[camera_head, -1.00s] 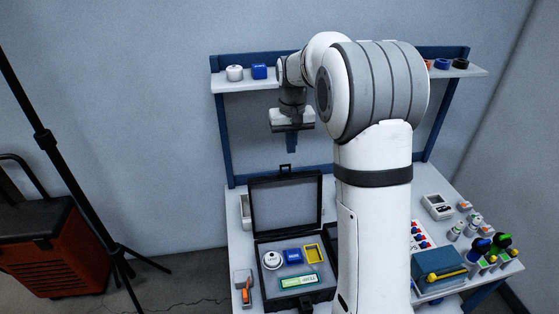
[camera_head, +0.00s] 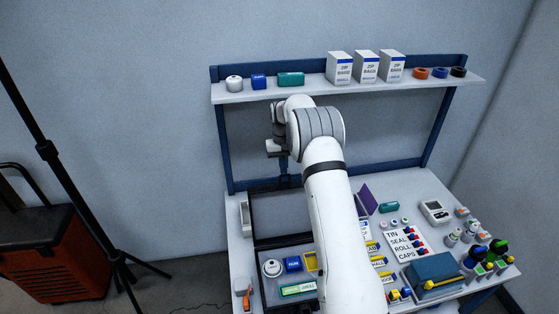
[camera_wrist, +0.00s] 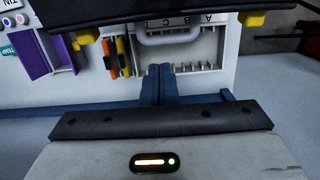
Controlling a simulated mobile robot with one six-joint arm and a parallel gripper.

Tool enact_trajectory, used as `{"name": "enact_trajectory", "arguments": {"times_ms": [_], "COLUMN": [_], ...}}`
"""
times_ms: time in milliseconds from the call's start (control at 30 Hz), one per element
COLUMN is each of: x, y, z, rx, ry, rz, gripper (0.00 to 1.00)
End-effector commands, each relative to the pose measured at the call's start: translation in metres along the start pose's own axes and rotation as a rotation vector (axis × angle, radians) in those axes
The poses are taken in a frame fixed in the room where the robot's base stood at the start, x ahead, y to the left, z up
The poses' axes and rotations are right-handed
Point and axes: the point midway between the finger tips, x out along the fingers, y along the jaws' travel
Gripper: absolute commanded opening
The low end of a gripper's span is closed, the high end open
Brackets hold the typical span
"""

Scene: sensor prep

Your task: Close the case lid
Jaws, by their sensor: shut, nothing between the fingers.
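The black case stands open on the bench in the head view. Its lid (camera_head: 280,216) is raised upright at the back, and its base (camera_head: 276,281) lies flat in front. My gripper (camera_head: 284,176) is at the lid's top edge, seemingly just behind it; I cannot tell whether it touches. In the wrist view my gripper's fingers (camera_wrist: 163,85) are together and empty. A dark edge with yellow pieces crosses the top of that view; I cannot tell which part of the case it is. My arm hides the case's right side.
In the base lie a white round item (camera_head: 271,268), a blue block (camera_head: 292,264), a yellow frame (camera_head: 310,261) and a green-white item (camera_head: 298,289). A shelf (camera_head: 300,93) with boxes stands above. Cards, bottles and a blue box (camera_head: 436,271) fill the right side.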

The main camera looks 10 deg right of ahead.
Motion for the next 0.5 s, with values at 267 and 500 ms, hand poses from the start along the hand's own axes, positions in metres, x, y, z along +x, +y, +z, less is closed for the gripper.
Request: {"name": "enact_trajectory", "arguments": {"times_ms": [267,500], "x": [0.041,0.052], "y": [0.001,0.001], "z": [0.000,0.000], "rx": [0.001,0.001], "ry": [-0.001,0.000], "rz": [0.000,0.000], "gripper": [0.00,0.00]}}
